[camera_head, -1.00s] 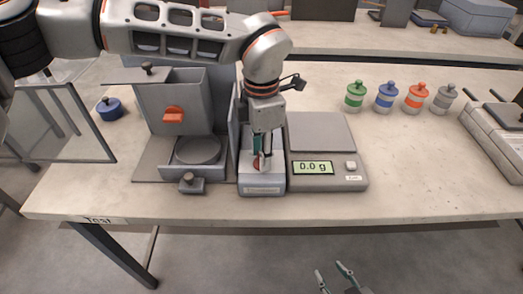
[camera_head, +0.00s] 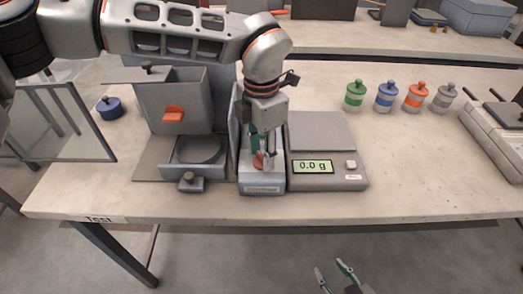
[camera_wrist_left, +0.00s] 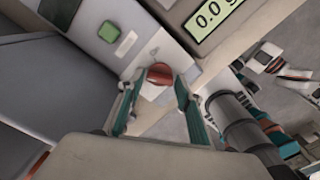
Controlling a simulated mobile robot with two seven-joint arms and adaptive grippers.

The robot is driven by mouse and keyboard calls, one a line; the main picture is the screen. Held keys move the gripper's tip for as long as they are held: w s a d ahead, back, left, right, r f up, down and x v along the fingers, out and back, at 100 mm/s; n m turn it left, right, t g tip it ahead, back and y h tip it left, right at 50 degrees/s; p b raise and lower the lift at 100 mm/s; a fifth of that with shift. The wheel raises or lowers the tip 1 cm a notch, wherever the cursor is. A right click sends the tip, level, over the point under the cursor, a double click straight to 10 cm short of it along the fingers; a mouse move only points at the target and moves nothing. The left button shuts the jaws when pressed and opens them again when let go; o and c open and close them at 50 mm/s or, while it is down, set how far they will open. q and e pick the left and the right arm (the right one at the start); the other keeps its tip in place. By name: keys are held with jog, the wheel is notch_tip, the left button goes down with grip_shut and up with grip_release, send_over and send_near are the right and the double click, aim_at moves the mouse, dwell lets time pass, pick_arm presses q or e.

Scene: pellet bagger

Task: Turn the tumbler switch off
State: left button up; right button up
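The tumbler switch, a red lever (camera_head: 259,160), stands on a narrow grey switch box (camera_head: 262,189) between the bagger and the scale. My left gripper (camera_head: 263,158) points down over the box, its fingers at the lever. In the left wrist view the red lever (camera_wrist_left: 160,73) shows between the two teal-backed fingertips of this gripper (camera_wrist_left: 158,90). The fingers are spread, with visible gaps beside the lever; whether one touches it I cannot tell. A green square (camera_wrist_left: 108,32) shows on the panel beyond the lever. My right gripper (camera_head: 334,273) is open and empty below the table's front edge.
The scale (camera_head: 326,173) reads 0.0 g just right of the switch box. The grey bagger (camera_head: 163,92) with an orange knob (camera_head: 173,114) stands to the left. Several lidded jars (camera_head: 386,97) stand at the back right. The table between scale and jars is clear.

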aim_at(261, 156)
pick_arm(q)
jog(key=shift+o, duration=0.3)
notch_tip(261, 156, up, 12)
dwell(0.6)
dwell(0.3)
